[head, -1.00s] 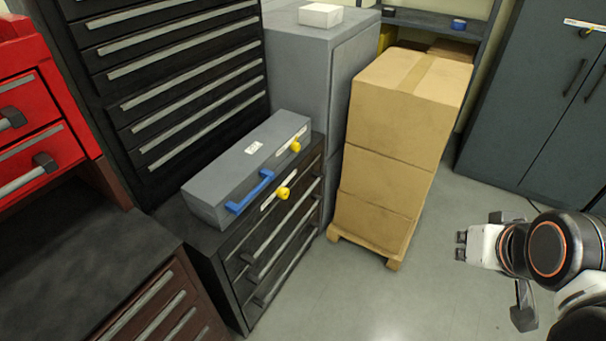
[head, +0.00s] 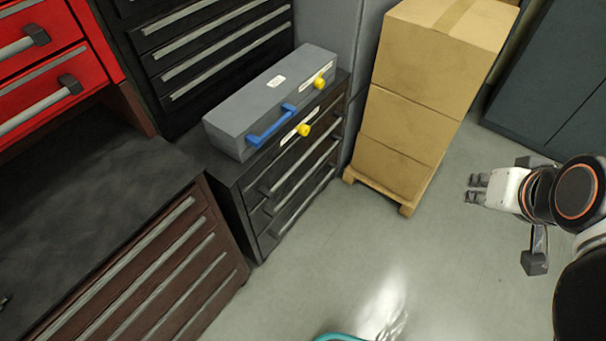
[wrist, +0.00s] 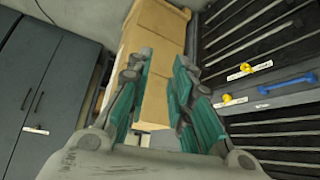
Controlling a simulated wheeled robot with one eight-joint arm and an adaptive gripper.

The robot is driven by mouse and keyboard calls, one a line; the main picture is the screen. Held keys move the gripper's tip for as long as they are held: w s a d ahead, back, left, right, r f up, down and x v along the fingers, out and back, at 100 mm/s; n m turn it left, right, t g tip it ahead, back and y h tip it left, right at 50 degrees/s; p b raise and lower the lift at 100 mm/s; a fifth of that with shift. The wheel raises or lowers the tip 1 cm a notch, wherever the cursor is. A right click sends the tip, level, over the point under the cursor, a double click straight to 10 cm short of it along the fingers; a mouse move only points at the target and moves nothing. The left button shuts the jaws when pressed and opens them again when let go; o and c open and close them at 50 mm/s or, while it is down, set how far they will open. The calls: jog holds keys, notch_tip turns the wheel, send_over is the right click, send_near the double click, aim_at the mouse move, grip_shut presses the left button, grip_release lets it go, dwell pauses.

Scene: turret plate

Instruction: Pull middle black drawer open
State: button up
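The black drawer cabinet (head: 243,208) stands left of centre in the head view, under a grey case. Its front has several stacked drawers with long grey bar handles, and all look closed. The middle drawer's handle (head: 301,180) is visible along the front. My gripper (head: 475,189) is to the right, beyond the cardboard boxes and well apart from the cabinet. In the wrist view the green-padded fingers (wrist: 163,62) are spread with nothing between them. The black drawers (wrist: 285,140) appear at the right there, outside the fingers.
The grey case (head: 265,100) has a blue handle and yellow knobs. Stacked cardboard boxes (head: 405,125) on a pallet (head: 378,190) stand right of the cabinet. A brown drawer unit (head: 150,270) is at front left. Bare floor (head: 400,260) lies before the cabinet.

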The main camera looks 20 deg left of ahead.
jog(key=w+a+f+m+g+y, duration=0.1)
jog(key=w+a+f, duration=0.2)
jog(key=w+a, duration=0.35)
jog(key=w+a+f+y, duration=0.1)
jog(key=w+a+f, duration=0.2)
jog(key=w, duration=0.6)
jog(key=w+a+f+m+g+y, duration=0.1)
jog(key=w+a+f+y, duration=0.1)
jog(key=w+a, duration=0.45)
jog(key=m+g+y, duration=0.2)
jog(key=g, duration=0.1)
send_over(308, 174)
jog(key=s+d, duration=0.3)
jog(key=d, duration=0.5)
notch_tip(308, 174, down, 33)
jog(key=b+x, duration=0.2)
jog(key=x, duration=0.4)
jog(key=b+x, duration=0.3)
jog(key=x, duration=0.3)
jog(key=shift+w+a+f, duration=0.15)
jog(key=shift+w+a, duration=0.15)
jog(key=shift+a, duration=0.05)
grip_shut()
